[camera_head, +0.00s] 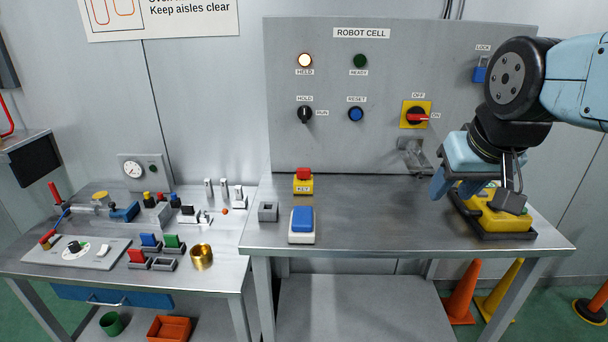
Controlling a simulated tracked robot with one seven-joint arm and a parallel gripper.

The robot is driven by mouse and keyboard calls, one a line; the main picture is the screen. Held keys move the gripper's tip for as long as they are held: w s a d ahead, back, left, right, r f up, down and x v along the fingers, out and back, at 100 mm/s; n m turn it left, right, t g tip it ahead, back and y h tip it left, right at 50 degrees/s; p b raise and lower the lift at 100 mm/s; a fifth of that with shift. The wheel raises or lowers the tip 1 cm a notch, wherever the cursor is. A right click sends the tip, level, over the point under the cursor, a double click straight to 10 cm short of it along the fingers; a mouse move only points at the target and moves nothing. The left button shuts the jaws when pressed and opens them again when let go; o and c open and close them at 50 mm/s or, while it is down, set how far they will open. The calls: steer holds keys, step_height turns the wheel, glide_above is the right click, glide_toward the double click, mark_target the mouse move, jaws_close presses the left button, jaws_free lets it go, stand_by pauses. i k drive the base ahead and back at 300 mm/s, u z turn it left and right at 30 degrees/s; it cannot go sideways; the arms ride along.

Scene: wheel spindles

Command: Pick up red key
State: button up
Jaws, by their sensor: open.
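Two red-topped pieces could be the red key; I cannot tell for sure which one is. A red block (137,256) sits in a small grey holder on the left bench, beside a blue block (150,241) and a green block (174,241). A red-topped yellow box (303,182) with a small unreadable label stands at the back of the right table. My gripper (454,190) is open, with blue fingers pointing down over the right end of the table, far from both. Nothing shows between the fingers.
A yellow device (500,218) on a dark base stands close to my gripper. A blue-topped white block (302,222) and a grey socket (268,212) sit on the right table (380,225). Its middle is clear. A brass cylinder (201,257) stands on the left bench.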

mark_target(303, 174)
steer(key=z, duration=0.2)
steer(key=i, duration=0.15)
steer(key=z, duration=3.15)
steer(key=k, duration=1.55)
steer(key=u, duration=0.55)
steer(key=k, duration=1.1)
steer(key=u, duration=0.5)
